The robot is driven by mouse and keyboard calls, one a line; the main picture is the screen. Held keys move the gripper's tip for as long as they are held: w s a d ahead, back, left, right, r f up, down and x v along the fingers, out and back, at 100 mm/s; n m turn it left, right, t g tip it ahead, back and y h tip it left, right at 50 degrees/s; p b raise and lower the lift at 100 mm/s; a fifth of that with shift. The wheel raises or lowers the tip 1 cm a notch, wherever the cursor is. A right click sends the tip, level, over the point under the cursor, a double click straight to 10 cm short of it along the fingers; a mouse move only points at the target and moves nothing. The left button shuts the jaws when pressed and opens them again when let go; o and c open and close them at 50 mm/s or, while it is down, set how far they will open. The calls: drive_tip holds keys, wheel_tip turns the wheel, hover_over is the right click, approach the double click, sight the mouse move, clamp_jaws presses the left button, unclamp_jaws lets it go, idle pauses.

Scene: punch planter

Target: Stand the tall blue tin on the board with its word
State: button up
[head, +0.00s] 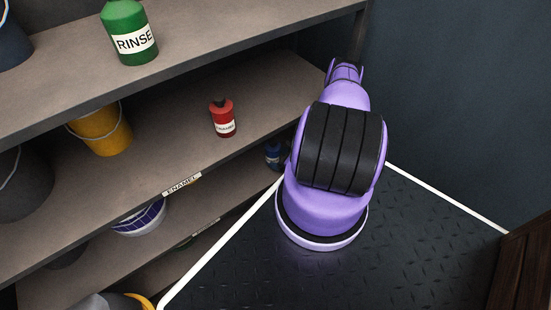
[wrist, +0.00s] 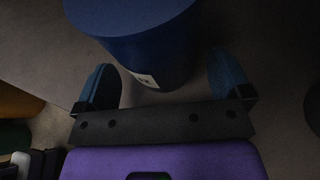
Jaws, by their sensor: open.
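A large dark blue round tin (wrist: 135,30) fills the top of the wrist view, with part of a white label (wrist: 145,80) low on its side. My gripper (wrist: 163,72) is open, with one blue finger on each side of the tin's near part; I cannot tell whether they touch it. In the head view my arm hides the gripper. A small dark blue container (head: 274,155) shows beside my arm on a lower shelf; I cannot tell if it is the same tin. The middle shelf board (head: 270,98) carries a front label reading ENAMEL (head: 182,184).
A green RINSE bottle (head: 130,32) stands above. A white-and-blue bucket (head: 140,218) sits lower. Another lower label (head: 205,232) is unreadable. A dark wall (head: 460,90) stands right.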

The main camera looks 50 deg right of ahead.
drive_tip(key=v, duration=0.9)
drive_tip(key=shift+s, duration=0.3)
drive_tip(key=shift+d, duration=0.1)
